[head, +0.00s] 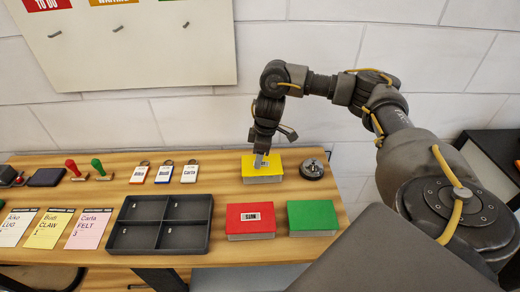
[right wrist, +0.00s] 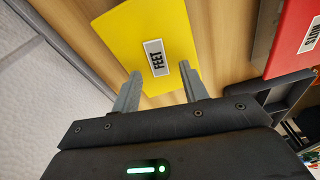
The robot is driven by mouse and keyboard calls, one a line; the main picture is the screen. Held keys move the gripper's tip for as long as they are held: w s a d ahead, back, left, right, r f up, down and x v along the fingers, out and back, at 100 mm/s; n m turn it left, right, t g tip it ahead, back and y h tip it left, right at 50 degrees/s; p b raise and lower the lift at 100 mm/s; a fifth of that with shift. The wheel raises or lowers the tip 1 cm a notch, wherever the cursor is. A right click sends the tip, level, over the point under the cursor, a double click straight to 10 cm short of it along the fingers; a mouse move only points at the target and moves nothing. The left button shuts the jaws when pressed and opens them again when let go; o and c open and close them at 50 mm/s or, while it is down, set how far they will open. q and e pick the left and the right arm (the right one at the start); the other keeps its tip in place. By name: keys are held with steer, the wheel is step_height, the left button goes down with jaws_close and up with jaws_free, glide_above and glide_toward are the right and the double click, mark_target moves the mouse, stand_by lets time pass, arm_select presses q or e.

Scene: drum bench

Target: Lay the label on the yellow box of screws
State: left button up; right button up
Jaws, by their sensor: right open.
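The yellow box (head: 290,167) stands at the back of the bench, and its yellow top (right wrist: 140,25) fills the middle of the right wrist view. A small white label (right wrist: 156,58) reading "FEET" lies on that top, slightly tilted in the picture, near the box edge closest to my fingers. My right gripper (head: 261,160) is over the yellow box. In the right wrist view its two fingers (right wrist: 160,86) are apart, one on each side just below the label, with nothing held between them. In the head view the gripper partly hides the label area. My left gripper is not in view.
A red box (head: 236,222) with a white label and a green box (head: 312,216) stand in front. A dark round object (head: 312,169) sits close right of the yellow box. A black divided tray (head: 160,225), key tags (head: 165,173), stamps and cards lie left. The wall is behind.

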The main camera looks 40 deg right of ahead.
step_height(320, 180, up, 10)
steer(key=s+d+p, duration=0.1)
steer(key=shift+d+r+p, duration=0.2)
steer(key=shift+r+p, duration=0.05)
steer(key=shift+p, duration=0.15)
steer(key=shift+r, duration=0.1)
step_height(320, 180, up, 5)
steer(key=p, duration=0.6)
stand_by(1.1)
